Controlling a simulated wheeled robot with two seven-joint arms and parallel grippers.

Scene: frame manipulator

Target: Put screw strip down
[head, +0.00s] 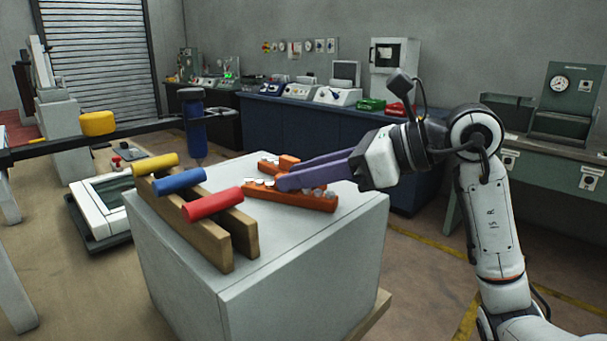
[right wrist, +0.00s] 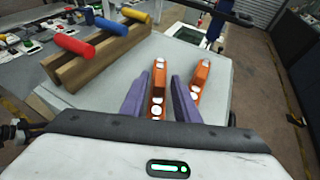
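Two orange screw strips with white round screws lie on the pale block's top. The near strip (head: 300,199) shows in the right wrist view (right wrist: 158,92) between the purple fingers of my right gripper (right wrist: 160,79), with a small gap on each side. The far strip (head: 270,167) lies to the right of the fingers in the right wrist view (right wrist: 199,80). My right gripper (head: 277,171) reaches in from the right, open, low over the strips. In the head view its fingers hide part of both strips. My left gripper is not in view.
A wooden rack (head: 205,235) with red, blue and yellow cylinders stands at the block's left side. The pale block (head: 300,265) has bare top around the strips. A dark bar with a yellow cylinder (head: 97,123) and a blue one (head: 194,128) crosses at left.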

